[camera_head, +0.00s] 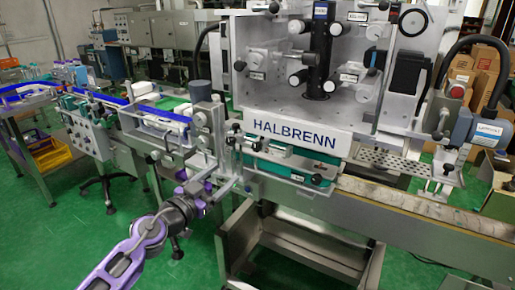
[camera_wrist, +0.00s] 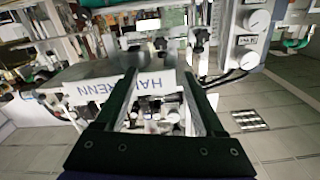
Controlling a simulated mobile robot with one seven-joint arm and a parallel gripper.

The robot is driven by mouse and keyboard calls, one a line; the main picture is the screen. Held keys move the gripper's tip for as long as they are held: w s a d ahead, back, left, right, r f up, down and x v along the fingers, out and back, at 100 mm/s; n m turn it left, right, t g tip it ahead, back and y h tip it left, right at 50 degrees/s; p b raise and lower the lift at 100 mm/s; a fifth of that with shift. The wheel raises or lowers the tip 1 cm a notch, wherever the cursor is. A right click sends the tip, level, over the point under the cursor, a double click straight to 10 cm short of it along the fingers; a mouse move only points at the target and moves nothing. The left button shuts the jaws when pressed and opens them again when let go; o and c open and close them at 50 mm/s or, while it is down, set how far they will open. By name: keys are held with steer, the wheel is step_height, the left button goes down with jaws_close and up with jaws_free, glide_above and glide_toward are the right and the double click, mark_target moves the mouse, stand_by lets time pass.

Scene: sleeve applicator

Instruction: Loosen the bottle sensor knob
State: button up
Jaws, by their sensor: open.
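My gripper (camera_head: 196,186) reaches in from the lower left, beside the near left end of the labelling machine (camera_head: 300,139). In the wrist view the two dark fingers of my gripper (camera_wrist: 161,76) stand apart with nothing held between them. Several small knobs and clamps sit on the bracket (camera_head: 232,158) just ahead of the gripper. I cannot tell which one is the bottle sensor knob; the labels are too small to read. In the wrist view the machine's nameplate (camera_wrist: 146,84) and blurred small fittings (camera_wrist: 150,120) show between and beyond the fingers.
A conveyor (camera_head: 420,209) runs right from the machine, over a steel frame (camera_head: 300,240). A dark-topped post (camera_head: 200,91) and metal brackets stand close to the gripper. A motor unit (camera_head: 481,132) hangs at right. Green floor (camera_head: 60,215) is open at lower left.

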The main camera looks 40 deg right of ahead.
mark_target(255, 147)
steer(key=p+x, duration=0.1)
steer(key=x, duration=1.5)
steer(key=shift+w+d, duration=0.15)
steer(key=shift+d, duration=0.05)
jaws_close()
